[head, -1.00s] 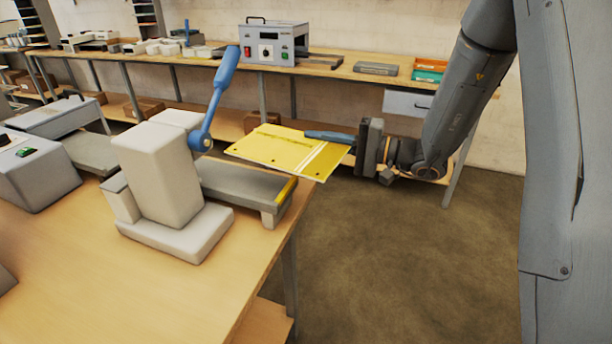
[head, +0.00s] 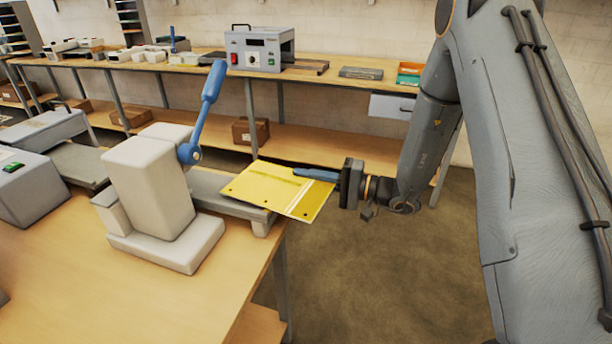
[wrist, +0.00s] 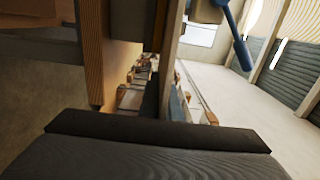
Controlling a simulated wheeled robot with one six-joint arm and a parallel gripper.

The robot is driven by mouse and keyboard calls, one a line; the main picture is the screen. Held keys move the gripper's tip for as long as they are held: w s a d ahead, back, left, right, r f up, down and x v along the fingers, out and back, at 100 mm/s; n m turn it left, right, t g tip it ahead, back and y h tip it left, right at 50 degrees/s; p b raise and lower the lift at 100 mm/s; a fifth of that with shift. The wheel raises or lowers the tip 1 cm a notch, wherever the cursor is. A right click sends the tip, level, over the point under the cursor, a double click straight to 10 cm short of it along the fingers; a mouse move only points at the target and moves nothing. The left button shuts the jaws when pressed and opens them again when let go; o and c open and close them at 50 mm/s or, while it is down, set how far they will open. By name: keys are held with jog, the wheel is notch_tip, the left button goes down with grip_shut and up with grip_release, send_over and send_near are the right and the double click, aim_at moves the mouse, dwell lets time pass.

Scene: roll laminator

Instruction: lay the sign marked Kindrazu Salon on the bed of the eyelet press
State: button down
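A yellow sign (head: 272,189) with several small dark holes is held out flat, slightly tilted, by my gripper (head: 318,174). The gripper is shut on its right edge; one blue finger shows on top. No lettering on the sign can be read. The eyelet press (head: 152,185) is a pale block with a blue lever (head: 208,105). Its grey bed (head: 207,189) reaches right toward the table edge. In the head view the sign overlaps the bed's right end and hides part of it; I cannot tell whether they touch. In the wrist view the sign is not clearly visible.
The press stands on a wooden table (head: 130,285), near its right edge. Grey machines (head: 38,183) stand to its left. A back bench (head: 335,78) carries a control box (head: 259,48) and trays. Open floor (head: 370,270) lies right of the table.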

jog(key=shift+f, duration=0.1)
jog(key=c, duration=2.3)
grip_release()
jog(key=o, duration=0.3)
